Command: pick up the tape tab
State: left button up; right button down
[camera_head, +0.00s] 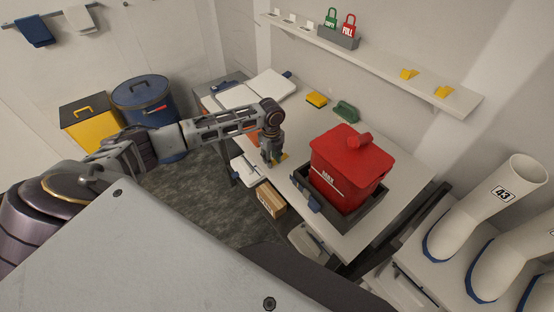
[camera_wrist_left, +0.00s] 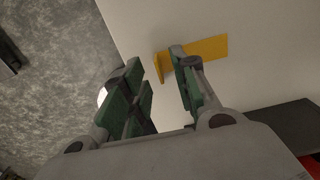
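The yellow tape tab (camera_wrist_left: 208,47) lies on the white bench top near its edge in the left wrist view. Its flat strip runs to the right, and a short folded end (camera_wrist_left: 158,68) stands up at its left. In the head view a small part of the tab (camera_head: 283,156) shows beside my left gripper (camera_head: 271,162). My left gripper is open, with its green-padded fingers (camera_wrist_left: 158,75) on either side of the folded end. The right finger hides part of the strip. I cannot tell whether a finger touches the tab. My right gripper is not in view.
A red lidded bin (camera_head: 338,172) sits in a dark tray (camera_head: 365,208) just right of my left gripper. A yellow sponge (camera_head: 316,99), a green brush (camera_head: 346,111) and an open white binder (camera_head: 238,97) lie farther back. A cardboard box (camera_head: 270,200) is below the bench edge.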

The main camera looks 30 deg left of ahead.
pick_arm(q)
jog(key=shift+f, duration=0.3)
jog(key=shift+c, duration=0.3)
grip_shut()
